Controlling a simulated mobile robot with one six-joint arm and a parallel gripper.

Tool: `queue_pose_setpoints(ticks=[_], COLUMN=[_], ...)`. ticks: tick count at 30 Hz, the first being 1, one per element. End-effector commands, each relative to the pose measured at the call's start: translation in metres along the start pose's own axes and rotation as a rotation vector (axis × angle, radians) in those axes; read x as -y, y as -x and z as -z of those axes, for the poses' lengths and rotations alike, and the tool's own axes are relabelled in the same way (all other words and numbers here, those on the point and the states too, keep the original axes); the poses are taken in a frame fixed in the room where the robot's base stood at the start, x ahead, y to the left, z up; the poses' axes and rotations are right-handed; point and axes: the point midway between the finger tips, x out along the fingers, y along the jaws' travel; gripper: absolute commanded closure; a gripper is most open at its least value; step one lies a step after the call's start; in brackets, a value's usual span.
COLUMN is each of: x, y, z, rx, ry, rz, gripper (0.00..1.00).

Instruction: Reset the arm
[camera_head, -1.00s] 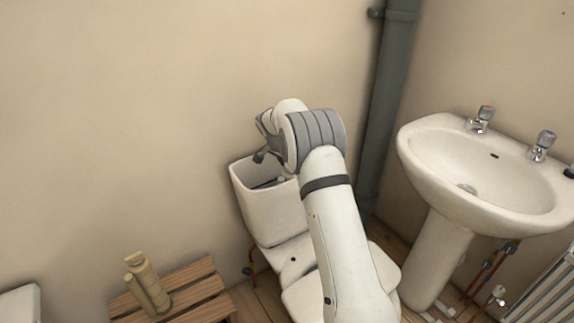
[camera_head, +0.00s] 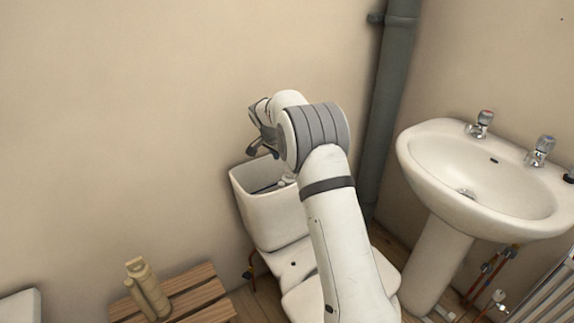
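My gripper (camera_head: 257,148) shows at the end of my white and grey arm, above the left part of the open toilet cistern (camera_head: 275,215). It is small and dark, and partly hidden by my own wrist. I cannot tell whether its fingers are apart or whether it holds anything. The cistern has no lid on, and some pale fittings (camera_head: 287,180) show inside it. My arm hides the right part of the cistern and part of the toilet seat.
A white basin (camera_head: 440,165) with two taps stands at the right on a pedestal. A dark vertical pipe (camera_head: 385,110) runs up the wall corner beside my arm. A slatted wooden stool (camera_head: 195,295) with a tan bottle-like object (camera_head: 147,285) is at the lower left. The wall space at upper left is clear.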

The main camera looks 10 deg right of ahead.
Motion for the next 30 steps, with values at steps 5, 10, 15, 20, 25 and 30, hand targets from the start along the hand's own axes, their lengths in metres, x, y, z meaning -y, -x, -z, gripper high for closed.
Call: queue_pose_setpoints(ticks=[5,10,15,20,25,30], x=[0.000,0.000,0.000,-0.018,-0.068,-0.131], y=[0.016,0.018,0.020,0.053,0.125,0.192], z=[-0.001,-0.001,-0.001,0.004,0.005,-0.008], rx=[0.001,0.001,0.001,0.015,0.053,0.093], ry=[0.001,0.001,0.003,0.045,0.172,0.317], rz=[-0.001,-0.001,0.000,0.010,0.035,0.069], gripper=[0.35,0.35,0.35,0.35,0.35,0.35])
